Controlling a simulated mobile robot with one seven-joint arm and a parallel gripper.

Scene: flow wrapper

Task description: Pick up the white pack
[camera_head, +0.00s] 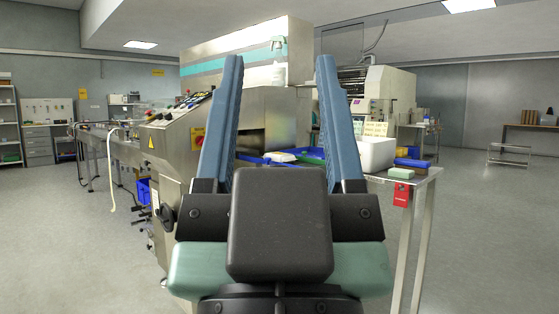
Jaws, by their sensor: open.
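My gripper (280,62) fills the middle of the view, with its two blue fingers upright and wide apart and nothing between them. A small white pack (280,157) shows in the gap between the fingers, farther off, at a blue tray (311,153) beside the machine. The pack is small in this view, and its underside cannot be made out. My gripper is nearer to the camera than the pack and does not appear to touch it.
A metal wrapping machine (180,135) stands at left. On the metal table (424,178) at right are a white bin (377,155), a blue item (412,163) and a green block (401,173). A red box (401,195) hangs at its edge. Open floor lies far right.

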